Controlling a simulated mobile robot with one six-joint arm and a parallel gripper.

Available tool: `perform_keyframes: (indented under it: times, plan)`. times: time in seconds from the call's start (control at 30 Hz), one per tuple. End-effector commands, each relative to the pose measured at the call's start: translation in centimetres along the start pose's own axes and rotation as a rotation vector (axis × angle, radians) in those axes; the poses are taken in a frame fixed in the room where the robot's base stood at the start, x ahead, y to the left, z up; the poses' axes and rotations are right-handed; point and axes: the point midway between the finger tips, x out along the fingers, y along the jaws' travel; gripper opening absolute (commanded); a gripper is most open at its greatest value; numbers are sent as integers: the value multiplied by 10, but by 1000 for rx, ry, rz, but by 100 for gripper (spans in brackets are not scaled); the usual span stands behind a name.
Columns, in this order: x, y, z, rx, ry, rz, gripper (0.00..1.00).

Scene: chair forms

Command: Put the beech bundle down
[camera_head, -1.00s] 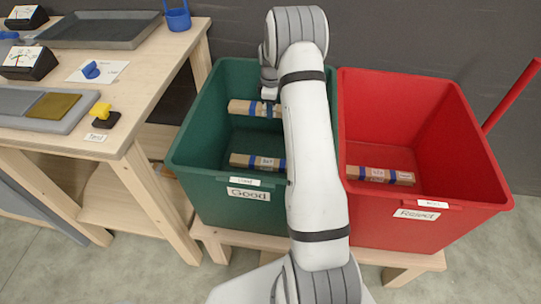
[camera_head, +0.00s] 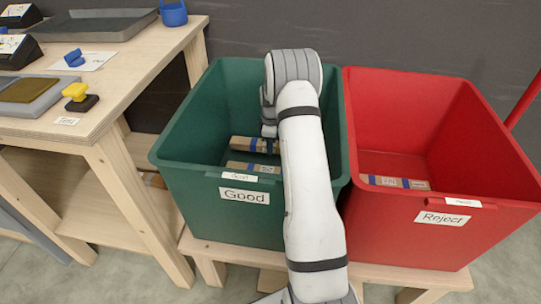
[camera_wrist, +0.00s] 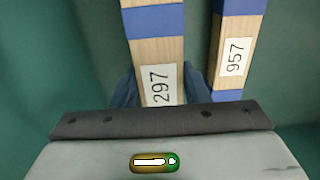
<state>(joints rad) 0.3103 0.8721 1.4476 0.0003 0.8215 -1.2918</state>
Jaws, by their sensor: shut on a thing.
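The beech bundle (camera_wrist: 158,50) is pale wood with blue bands and a white label reading 297. My gripper (camera_wrist: 160,92) is shut on it, with a dark finger on each side. In the head view the bundle (camera_head: 247,143) is low inside the green Good bin (camera_head: 225,202), its right part hidden by my arm. I cannot tell whether it touches the bin floor. A second bundle (camera_wrist: 236,55), labelled 957, lies beside it, apart by a narrow gap; it also shows in the head view (camera_head: 240,167), nearer the bin's front wall.
The red Reject bin (camera_head: 400,220) stands right of the green bin and holds a bundle (camera_head: 395,182). A wooden workbench (camera_head: 120,95) is at the left, with trays and a yellow-handled stamp (camera_head: 78,97). A red pole (camera_head: 524,100) leans at the far right.

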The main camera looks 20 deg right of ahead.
Motion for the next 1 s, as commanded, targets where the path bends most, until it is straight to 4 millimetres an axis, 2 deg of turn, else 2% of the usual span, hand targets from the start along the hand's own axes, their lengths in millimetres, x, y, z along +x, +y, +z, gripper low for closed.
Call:
perform_keyframes:
  times: [0.1,0.23,0.63,0.67,0.9,1.0]
  plan:
    - [22,0,0,0,0,-1,5]
    - [41,0,0,1,0,-1,5]
    - [46,0,1,1,0,1,5]
    - [45,0,1,2,0,0,44]
    - [45,0,1,2,0,0,63]
    - [45,0,2,2,0,0,63]
